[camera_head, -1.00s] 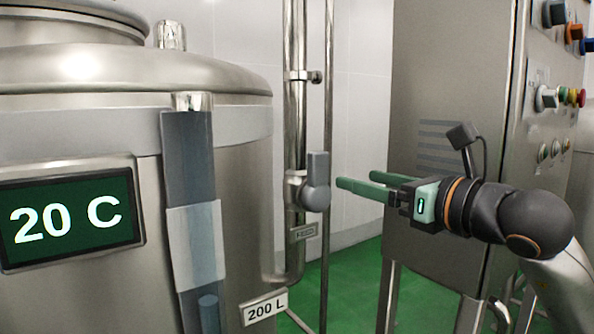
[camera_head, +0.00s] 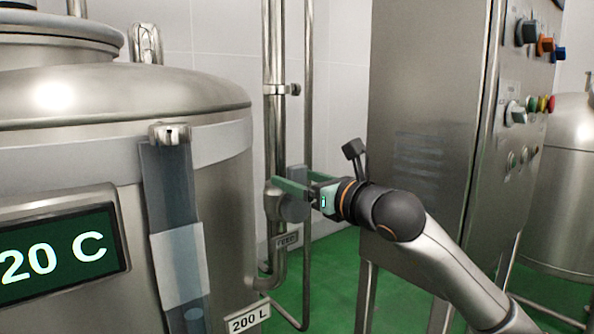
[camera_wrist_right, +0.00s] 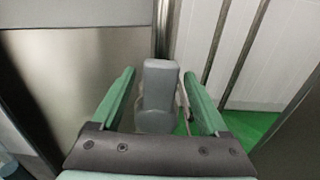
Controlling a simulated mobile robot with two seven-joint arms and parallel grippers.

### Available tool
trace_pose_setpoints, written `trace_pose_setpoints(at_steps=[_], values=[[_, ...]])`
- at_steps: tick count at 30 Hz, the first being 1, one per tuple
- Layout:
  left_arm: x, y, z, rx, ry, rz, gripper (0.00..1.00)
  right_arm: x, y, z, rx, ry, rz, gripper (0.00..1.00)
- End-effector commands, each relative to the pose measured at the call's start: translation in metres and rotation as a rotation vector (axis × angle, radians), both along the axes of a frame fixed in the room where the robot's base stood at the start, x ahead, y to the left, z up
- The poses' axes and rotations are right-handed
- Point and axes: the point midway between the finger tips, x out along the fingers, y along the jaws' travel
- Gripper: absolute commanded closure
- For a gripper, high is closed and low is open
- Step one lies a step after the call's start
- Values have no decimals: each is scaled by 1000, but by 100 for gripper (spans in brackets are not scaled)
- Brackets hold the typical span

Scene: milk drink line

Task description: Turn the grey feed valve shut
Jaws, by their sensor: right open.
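The grey feed valve (camera_head: 293,209) sits on the vertical steel pipe beside the tank. In the head view its lever is largely hidden behind my right gripper (camera_head: 284,186). In the right wrist view the grey lever (camera_wrist_right: 161,80) stands between the two green fingers of my right gripper (camera_wrist_right: 160,76). The fingers are open, one on each side, with a gap to the lever on both sides. My left gripper is not in view.
The steel tank (camera_head: 95,98) with a 20 C display (camera_head: 52,255) stands at the left. A steel control cabinet (camera_head: 420,120) with knobs and buttons stands at the right. A thinner pipe (camera_head: 308,90) runs behind the valve. The green floor shows below.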

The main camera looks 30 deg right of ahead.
Motion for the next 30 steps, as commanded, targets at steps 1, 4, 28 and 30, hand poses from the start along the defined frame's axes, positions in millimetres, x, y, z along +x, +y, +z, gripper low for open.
trace_pose_setpoints(at_steps=[1,4,28,30], values=[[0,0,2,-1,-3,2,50,3,1,1,0,-1,1,22],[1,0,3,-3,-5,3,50,6,1,0,-2,0,1,22],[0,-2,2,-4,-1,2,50,5,1,-1,-1,0,1,87],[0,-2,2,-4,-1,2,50,5,1,-1,-1,0,1,94]])
